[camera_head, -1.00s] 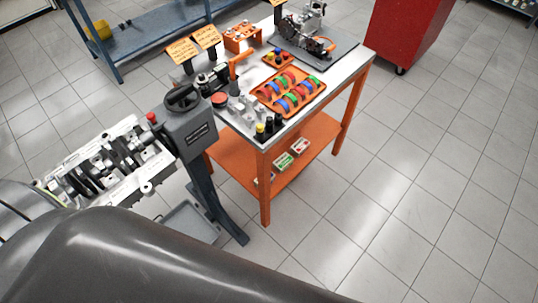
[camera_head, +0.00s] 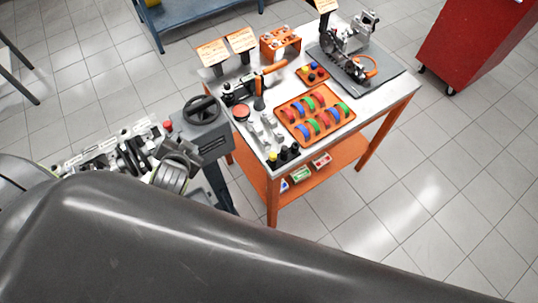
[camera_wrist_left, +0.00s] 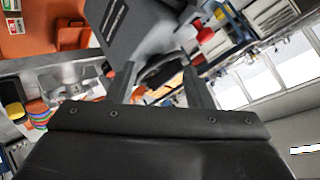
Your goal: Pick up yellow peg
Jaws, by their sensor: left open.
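A small yellow-topped piece (camera_head: 272,157) stands at the near corner of the work table, beside black pieces. Another small yellow peg-like piece (camera_head: 305,69) sits in a small orange tray (camera_head: 323,80) farther back; I cannot tell which is the task's peg. A yellow-topped piece (camera_wrist_left: 14,110) also shows at the left edge of the left wrist view. My left gripper (camera_wrist_left: 159,68) is open, with the grey stand's dark handwheel beyond its fingers, away from the yellow pieces. My right gripper is not in view.
The grey engine stand (camera_head: 205,140) with its handwheel is left of the table. A larger orange tray (camera_head: 300,97) holds coloured half rings. Grey metal parts lie near the table's left edge. A red cabinet (camera_head: 470,45) stands right; floor there is clear.

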